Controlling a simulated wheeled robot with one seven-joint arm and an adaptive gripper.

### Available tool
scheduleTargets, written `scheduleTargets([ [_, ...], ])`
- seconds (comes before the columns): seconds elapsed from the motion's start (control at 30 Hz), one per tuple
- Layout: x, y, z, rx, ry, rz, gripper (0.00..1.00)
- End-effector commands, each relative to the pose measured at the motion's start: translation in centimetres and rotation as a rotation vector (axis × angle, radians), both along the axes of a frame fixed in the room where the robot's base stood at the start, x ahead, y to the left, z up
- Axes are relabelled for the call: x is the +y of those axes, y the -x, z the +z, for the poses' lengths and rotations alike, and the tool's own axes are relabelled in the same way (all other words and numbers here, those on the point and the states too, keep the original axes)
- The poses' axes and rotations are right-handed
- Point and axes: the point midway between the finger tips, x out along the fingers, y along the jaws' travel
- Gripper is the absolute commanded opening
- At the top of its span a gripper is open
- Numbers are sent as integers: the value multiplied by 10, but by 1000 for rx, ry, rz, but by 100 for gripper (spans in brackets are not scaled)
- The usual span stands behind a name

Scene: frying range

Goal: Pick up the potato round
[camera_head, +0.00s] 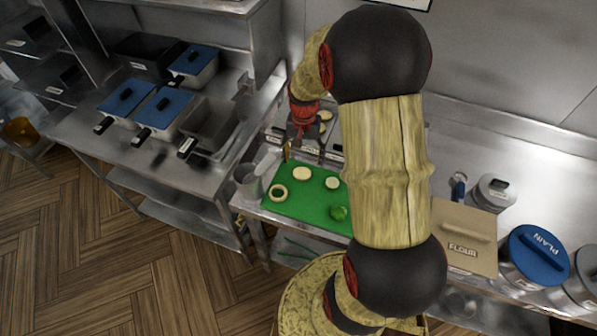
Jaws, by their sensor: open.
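Several pale round slices show by the green board (316,208). A plain pale disc (302,173) lies near the board's far edge, and a smaller pale disc (332,183) lies to its right. A browner slice with a ring-like rim (277,191) lies at the left. I cannot tell for sure which one is the potato round. My gripper (304,156) is open, pointing down over the far edge of the board, just beyond the plain disc. Nothing shows between its fingers. My arm hides the board's right side.
A green vegetable (339,213) lies at the board's near edge. A metal container (247,180) stands left of the board. Behind are trays, one with a pale slice (325,115). A flour bin (464,235) and blue-lidded bin (538,254) stand right.

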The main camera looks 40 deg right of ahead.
Motion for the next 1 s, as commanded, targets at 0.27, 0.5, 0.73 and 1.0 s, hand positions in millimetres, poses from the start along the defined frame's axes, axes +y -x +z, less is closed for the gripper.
scheduleTargets([
  [0.27, 1, 1, -27, 3, -2, 0, 70],
  [0.5, 2, 1, -57, 7, -3, 1, 70],
  [0.73, 1, 0, -76, 3, -2, 1, 70],
  [1.0, 1, 0, -75, 2, -1, 1, 64],
])
